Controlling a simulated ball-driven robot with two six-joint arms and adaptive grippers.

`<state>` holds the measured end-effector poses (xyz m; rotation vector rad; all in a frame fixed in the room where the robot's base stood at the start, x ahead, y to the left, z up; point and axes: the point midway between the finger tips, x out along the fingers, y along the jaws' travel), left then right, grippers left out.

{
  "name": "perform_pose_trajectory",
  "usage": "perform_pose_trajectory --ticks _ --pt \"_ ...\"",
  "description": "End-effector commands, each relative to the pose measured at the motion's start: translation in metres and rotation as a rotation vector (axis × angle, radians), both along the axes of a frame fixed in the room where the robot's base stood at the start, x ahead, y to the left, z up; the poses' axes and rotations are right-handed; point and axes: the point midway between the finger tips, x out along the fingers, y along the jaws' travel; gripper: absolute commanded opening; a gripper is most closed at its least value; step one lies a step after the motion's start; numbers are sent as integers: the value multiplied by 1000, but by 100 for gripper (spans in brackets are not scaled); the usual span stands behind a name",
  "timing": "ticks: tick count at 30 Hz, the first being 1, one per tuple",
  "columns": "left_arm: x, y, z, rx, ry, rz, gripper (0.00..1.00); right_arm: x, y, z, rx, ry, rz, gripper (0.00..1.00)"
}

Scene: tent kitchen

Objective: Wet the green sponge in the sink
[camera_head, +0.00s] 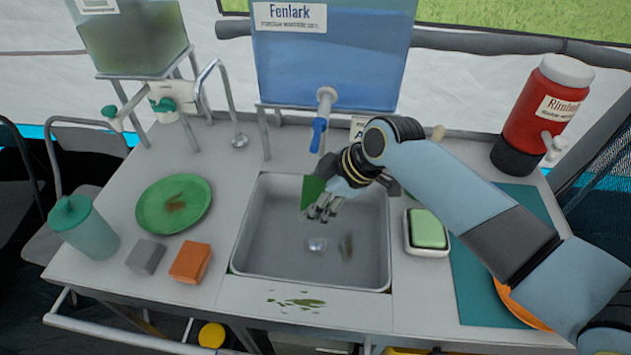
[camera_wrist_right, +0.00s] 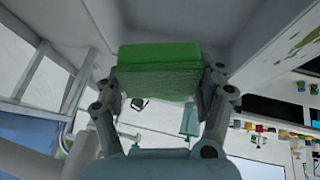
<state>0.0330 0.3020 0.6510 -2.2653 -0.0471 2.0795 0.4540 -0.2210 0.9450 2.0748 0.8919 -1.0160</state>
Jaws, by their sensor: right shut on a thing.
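The green sponge (camera_head: 312,191) is held by my right gripper (camera_head: 325,208) above the back middle part of the sink (camera_head: 262,245). In the wrist view the sponge (camera_wrist_right: 160,68) sits between the two fingers of my right gripper (camera_wrist_right: 160,88), which are shut on it from both sides. In the head view the gripper partly hides the sponge. The tap (camera_head: 322,115) with a blue lever hangs from the blue Fenlark tank (camera_head: 330,65) behind the sink. I see no water stream. My left gripper is not in view.
Left of the sink are a green plate (camera_head: 150,210) with a brown stain, a grey block (camera_head: 146,257), an orange block (camera_head: 190,262) and a teal cup (camera_head: 84,228). Right of it is a white dish with a green bar (camera_head: 427,229). A red dispenser (camera_head: 540,115) stands back right.

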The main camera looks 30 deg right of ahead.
Motion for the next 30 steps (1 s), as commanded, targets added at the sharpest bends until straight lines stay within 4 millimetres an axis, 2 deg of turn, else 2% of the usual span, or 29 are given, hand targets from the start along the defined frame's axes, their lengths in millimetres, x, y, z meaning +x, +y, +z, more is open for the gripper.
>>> perform_pose_trajectory --ticks 8,15,30 --pt "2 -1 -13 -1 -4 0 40 0 0 -13 -2 -8 0 45" --pt "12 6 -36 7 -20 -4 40 -1 0 -38 -1 -7 0 45" --pt "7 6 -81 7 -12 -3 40 0 0 -92 -1 -6 0 45"
